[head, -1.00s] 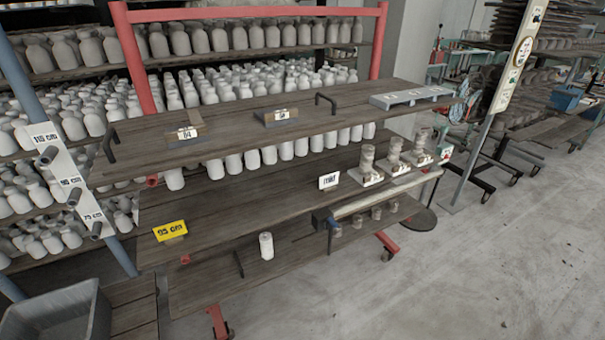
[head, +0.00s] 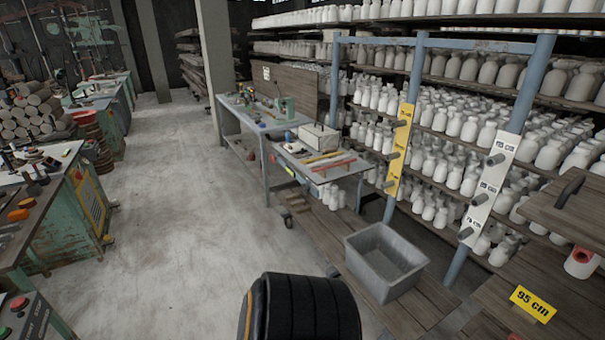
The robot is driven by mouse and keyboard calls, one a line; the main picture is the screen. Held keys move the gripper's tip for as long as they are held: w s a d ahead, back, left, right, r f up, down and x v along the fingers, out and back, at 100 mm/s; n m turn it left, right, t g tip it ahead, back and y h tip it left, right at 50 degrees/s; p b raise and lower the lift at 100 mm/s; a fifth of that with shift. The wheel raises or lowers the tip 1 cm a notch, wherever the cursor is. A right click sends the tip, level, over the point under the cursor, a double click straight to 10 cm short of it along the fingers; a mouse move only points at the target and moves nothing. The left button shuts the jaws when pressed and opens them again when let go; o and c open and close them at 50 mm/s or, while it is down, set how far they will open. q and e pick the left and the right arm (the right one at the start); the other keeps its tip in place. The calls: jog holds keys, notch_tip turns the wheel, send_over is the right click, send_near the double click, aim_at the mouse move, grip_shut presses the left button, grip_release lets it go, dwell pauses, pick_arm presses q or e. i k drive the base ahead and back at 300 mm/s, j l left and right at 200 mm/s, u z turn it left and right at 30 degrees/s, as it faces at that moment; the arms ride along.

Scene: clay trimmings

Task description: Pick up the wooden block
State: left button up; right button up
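I cannot make out a wooden block for certain in the head view. Neither of my grippers is in view. The wooden shelf rack is cut off at the right edge, with part of its upper board (head: 570,212) and a yellow "95 cm" sign (head: 533,304) on a lower board showing. Small items on the benches are too small to tell apart.
A grey bin (head: 385,262) stands on low boards beside a blue post. A blue workbench (head: 262,125) and a small tool table (head: 320,165) stand behind it. Green machines (head: 85,205) line the left. Bare floor (head: 165,215) lies between.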

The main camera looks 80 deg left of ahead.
aim_at(287, 198)
jog(key=j+u, duration=0.2)
jog(key=u, duration=0.25)
jog(key=j+u, duration=0.15)
jog(key=u, duration=0.3)
jog(key=i+j+u, duration=0.1)
jog(key=u, duration=0.35)
jog(key=i+j+u, duration=0.1)
jog(key=u, duration=0.35)
jog(key=i+j+u, duration=0.1)
jog(key=u, duration=0.35)
jog(key=i+j+u, duration=0.15)
jog(key=i, duration=0.25)
jog(key=i+j+u, duration=0.2)
jog(key=i, duration=0.25)
jog(key=i+j+u, duration=0.15)
jog(key=i, duration=0.3)
jog(key=z, duration=3.4)
jog(key=u, duration=3.4)
